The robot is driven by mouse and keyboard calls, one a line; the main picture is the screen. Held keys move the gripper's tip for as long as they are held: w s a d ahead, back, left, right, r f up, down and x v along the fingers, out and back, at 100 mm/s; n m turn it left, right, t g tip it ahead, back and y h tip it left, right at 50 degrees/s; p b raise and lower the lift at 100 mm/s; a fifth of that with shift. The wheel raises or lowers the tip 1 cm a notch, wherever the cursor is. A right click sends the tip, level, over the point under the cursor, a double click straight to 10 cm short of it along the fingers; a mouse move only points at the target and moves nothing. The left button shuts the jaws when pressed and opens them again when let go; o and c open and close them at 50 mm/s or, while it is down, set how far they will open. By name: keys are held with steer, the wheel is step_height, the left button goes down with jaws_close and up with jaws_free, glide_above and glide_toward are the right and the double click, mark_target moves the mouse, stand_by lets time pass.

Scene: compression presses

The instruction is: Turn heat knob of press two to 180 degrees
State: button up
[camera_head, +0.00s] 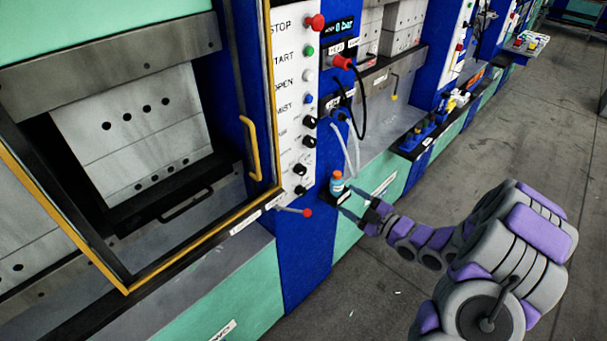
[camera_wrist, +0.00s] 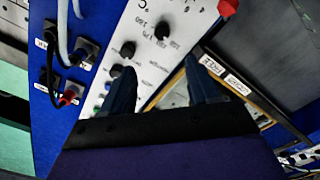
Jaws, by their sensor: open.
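A white control panel (camera_head: 289,100) of a press carries several black knobs in a column, among them a lower knob (camera_head: 300,169) and one above it (camera_head: 309,142). In the wrist view, an upper black knob (camera_wrist: 162,31) and a second black knob (camera_wrist: 128,48) show on the panel beyond my fingers. My gripper (camera_head: 357,203) is open and empty, to the right of the panel in the head view. Its two fingers also show in the wrist view (camera_wrist: 157,68), apart from the knobs.
A red-ended lever (camera_head: 306,212) sticks out below the knobs. A small bottle (camera_head: 337,184) stands on a dark ledge close to my gripper. Cables (camera_head: 358,105) hang from the blue column. A yellow-handled door frame (camera_head: 250,148) stands left of the panel. The floor at right is clear.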

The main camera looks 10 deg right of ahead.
mark_target(304, 173)
steer(key=b+x, duration=0.1)
steer(key=x, duration=1.6)
steer(key=shift+a+f+b, duration=0.1)
steer(key=shift+a+b, duration=0.25)
steer(key=shift+a, duration=0.05)
steer(key=shift+d, duration=0.1)
steer(key=c, duration=1)
